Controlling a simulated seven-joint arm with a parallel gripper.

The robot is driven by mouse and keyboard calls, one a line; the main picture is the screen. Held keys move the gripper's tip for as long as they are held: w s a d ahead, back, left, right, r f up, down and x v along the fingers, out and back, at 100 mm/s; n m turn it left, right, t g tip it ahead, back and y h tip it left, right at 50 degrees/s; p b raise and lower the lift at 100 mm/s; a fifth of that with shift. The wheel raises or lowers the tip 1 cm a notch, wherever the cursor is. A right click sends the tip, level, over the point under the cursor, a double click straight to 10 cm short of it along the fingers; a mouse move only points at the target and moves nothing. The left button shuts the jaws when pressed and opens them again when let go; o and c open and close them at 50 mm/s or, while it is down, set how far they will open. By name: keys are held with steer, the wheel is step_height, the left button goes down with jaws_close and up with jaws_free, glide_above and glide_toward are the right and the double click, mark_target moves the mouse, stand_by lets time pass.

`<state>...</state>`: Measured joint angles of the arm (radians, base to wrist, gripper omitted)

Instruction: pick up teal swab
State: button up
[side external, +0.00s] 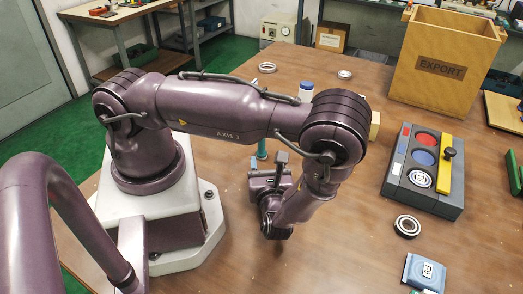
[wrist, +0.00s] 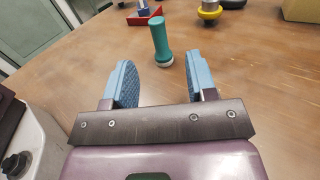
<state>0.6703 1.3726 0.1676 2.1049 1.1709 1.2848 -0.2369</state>
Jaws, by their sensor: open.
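The teal swab (wrist: 160,42) stands upright on the table in the wrist view, with a rounded lower end. It is straight ahead of my gripper (wrist: 161,76), between the lines of the two blue fingers but beyond their tips. The fingers are wide apart with nothing between them. In the side view, my gripper hangs low over the table, and its fingers are mostly hidden by its own body. A teal piece that seems to be the swab (side external: 262,148) shows just behind the gripper there.
An EXPORT crate (side external: 441,60) stands at the back right. A grey tray (side external: 427,205) with coloured round wells and a yellow bar lies to the right. A bearing ring (side external: 407,226) lies in front of it. In the wrist view, a red holder (wrist: 143,17) and a yellow-black object (wrist: 209,12) stand beyond the swab.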

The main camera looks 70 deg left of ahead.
mark_target(262, 142)
steer(key=a, duration=0.3)
steer(key=w+a, duration=0.1)
steer(key=a, duration=0.5)
steer(key=shift+w+a+r, duration=0.1)
steer(key=shift+w, duration=0.05)
steer(key=shift+c, duration=0.5)
jaws_close()
